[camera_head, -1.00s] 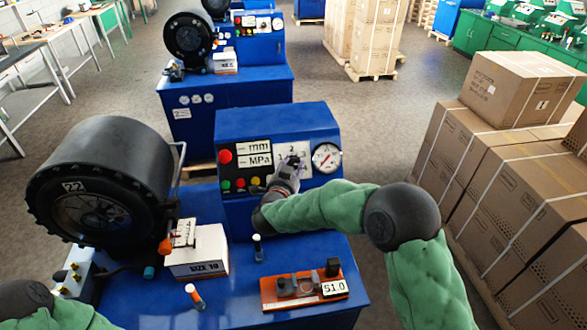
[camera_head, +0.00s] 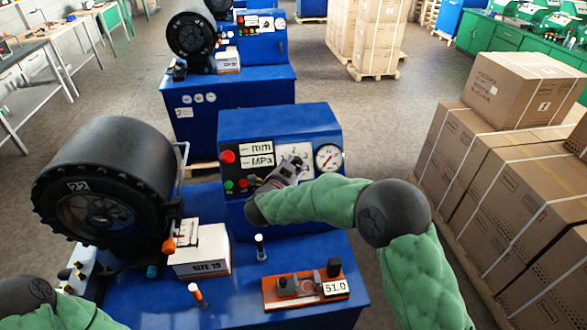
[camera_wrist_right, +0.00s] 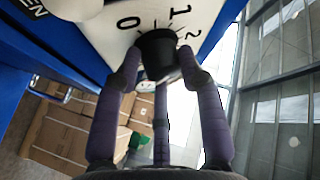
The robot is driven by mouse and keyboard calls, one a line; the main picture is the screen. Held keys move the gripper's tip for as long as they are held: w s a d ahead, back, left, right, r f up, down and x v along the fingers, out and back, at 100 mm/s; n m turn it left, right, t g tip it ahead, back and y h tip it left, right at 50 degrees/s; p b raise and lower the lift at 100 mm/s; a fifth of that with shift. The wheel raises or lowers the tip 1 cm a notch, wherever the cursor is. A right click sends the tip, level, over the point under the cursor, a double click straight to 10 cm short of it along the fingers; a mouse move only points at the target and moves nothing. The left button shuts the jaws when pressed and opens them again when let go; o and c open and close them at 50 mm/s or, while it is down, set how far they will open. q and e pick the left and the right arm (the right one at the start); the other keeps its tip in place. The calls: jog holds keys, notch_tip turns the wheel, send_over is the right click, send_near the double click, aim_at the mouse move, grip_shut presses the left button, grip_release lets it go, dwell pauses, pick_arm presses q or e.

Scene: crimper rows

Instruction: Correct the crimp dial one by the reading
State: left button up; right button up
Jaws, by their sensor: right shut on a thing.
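The blue control box (camera_head: 280,120) carries a white dial plate (camera_head: 306,152) on its front. My right gripper (camera_head: 296,166) is at that plate and covers the dial's knob in the head view. In the right wrist view, its purple-grey fingers (camera_wrist_right: 163,75) are shut around a black knob (camera_wrist_right: 158,52). The marks 0, 1 and 2 show on the plate (camera_wrist_right: 112,12) beside the knob; the knob's pointer cannot be made out. A display reading 51.0 (camera_head: 335,287) sits on an orange gauge block (camera_head: 290,303) on the blue bench. My left gripper is out of view.
A black crimper drum (camera_head: 105,185), a white box (camera_head: 203,252) and small upright parts stand on the bench (camera_head: 245,312). Cartons (camera_head: 490,170) stack at right.

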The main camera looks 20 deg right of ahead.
jog(key=o, duration=1.1)
jog(key=shift+w+d+r, duration=0.15)
jog(key=shift+d+r, duration=0.05)
jog(key=shift+r, duration=0.45)
jog(key=shift+c, duration=0.2)
jog(key=shift+f, duration=0.15)
jog(key=shift+a+f, duration=0.1)
jog(key=shift+f, duration=0.15)
jog(key=v, duration=1.2)
